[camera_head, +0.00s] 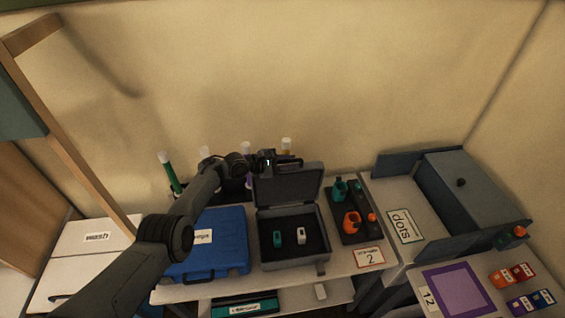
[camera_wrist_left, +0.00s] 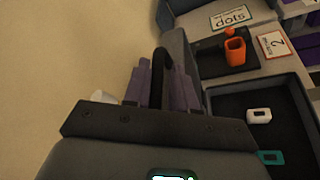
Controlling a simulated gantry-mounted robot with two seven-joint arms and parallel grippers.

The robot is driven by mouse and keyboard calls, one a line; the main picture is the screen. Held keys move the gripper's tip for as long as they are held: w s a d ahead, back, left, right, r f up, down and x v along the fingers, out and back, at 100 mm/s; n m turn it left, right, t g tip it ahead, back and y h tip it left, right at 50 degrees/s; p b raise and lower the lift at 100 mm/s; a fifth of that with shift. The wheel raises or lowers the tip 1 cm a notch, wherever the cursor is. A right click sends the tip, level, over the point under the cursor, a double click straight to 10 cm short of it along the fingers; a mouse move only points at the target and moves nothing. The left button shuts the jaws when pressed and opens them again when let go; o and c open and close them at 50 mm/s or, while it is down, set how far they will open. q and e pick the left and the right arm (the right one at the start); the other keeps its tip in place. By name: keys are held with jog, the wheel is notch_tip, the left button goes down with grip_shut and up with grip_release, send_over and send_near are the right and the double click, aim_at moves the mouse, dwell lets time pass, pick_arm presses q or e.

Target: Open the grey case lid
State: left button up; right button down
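The grey case (camera_head: 265,257) stands on the white table in the middle of the head view. Its lid (camera_head: 289,187) is raised, standing roughly upright at the back edge. A teal item (camera_head: 277,239) and a white item (camera_head: 300,235) lie on the dark floor inside. Both also show at the right of the left wrist view, where the case interior (camera_wrist_left: 283,102) is exposed. My left gripper (camera_head: 290,162) is at the lid's top edge; contact is unclear. Its finger opening cannot be made out in either view. My right gripper is not in view.
A blue case (camera_head: 225,244) sits directly left of the grey case. A dark tray (camera_head: 363,230) with orange and teal items is on the right. Several capped tubes stand behind, near the wall. A grey bin (camera_head: 470,195) is farther right.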

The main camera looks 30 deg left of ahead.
pick_arm(q)
jog(key=shift+s+a+r+p, duration=0.3)
jog(key=shift+s+p, duration=0.15)
jog(key=shift+p, duration=0.15)
jog(key=p+v, duration=0.3)
jog(key=v, duration=0.6)
jog(key=shift+s+a, duration=0.15)
jog(key=shift+s, duration=0.1)
